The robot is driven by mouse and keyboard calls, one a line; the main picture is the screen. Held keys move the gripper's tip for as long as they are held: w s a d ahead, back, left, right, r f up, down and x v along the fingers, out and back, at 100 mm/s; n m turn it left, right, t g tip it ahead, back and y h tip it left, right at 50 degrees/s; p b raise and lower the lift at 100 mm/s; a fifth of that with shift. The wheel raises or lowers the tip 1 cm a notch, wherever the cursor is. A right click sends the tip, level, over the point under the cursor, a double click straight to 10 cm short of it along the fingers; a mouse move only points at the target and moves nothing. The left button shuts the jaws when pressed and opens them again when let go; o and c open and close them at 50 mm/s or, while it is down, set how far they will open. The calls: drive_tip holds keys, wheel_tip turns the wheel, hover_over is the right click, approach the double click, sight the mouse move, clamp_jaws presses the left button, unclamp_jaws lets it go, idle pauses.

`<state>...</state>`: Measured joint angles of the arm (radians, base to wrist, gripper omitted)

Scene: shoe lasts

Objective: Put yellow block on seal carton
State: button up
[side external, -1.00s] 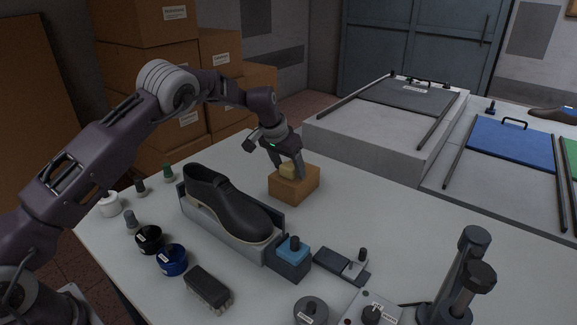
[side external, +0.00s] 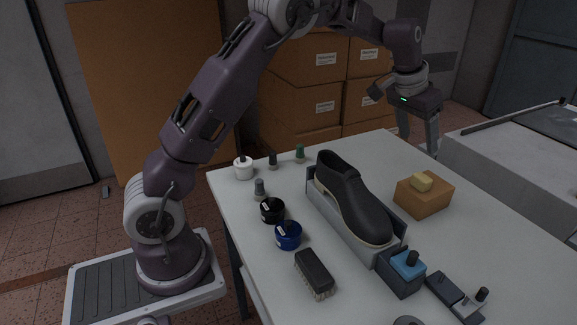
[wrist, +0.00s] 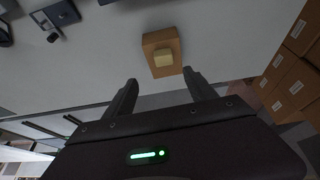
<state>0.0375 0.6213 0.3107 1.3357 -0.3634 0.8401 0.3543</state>
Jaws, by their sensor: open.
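The small yellow block (side external: 422,182) rests on top of the brown seal carton (side external: 424,200), on the table behind the black shoe. In the wrist view the yellow block (wrist: 163,57) lies on the carton (wrist: 149,42), wholly within its top and a little off centre. My gripper (side external: 418,144) is raised above the table's far edge, behind the carton and apart from it. In the wrist view my gripper (wrist: 160,77) has its two fingers spread, with nothing between them.
The black shoe (side external: 352,195) sits in a grey cradle beside the carton. A blue-topped block (side external: 402,272), a brush (side external: 314,273) and several jars, including a blue one (side external: 288,235), stand nearer. Cardboard boxes (side external: 300,99) are stacked behind. The table right of the carton is clear.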

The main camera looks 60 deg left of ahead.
drive_tip(key=s+d+r, duration=0.2)
drive_tip(key=s+r, duration=0.3)
drive_tip(key=s, duration=0.5)
drive_tip(key=s+d+r, duration=0.3)
drive_tip(key=s+r, duration=0.3)
drive_tip(key=s, duration=0.5)
drive_tip(key=s+f, duration=0.3)
drive_tip(key=s, duration=0.7)
drive_tip(key=s+d+f+t, duration=0.1)
drive_tip(key=s+f, duration=0.2)
drive_tip(key=s, duration=0.6)
drive_tip(key=shift+s, duration=0.4)
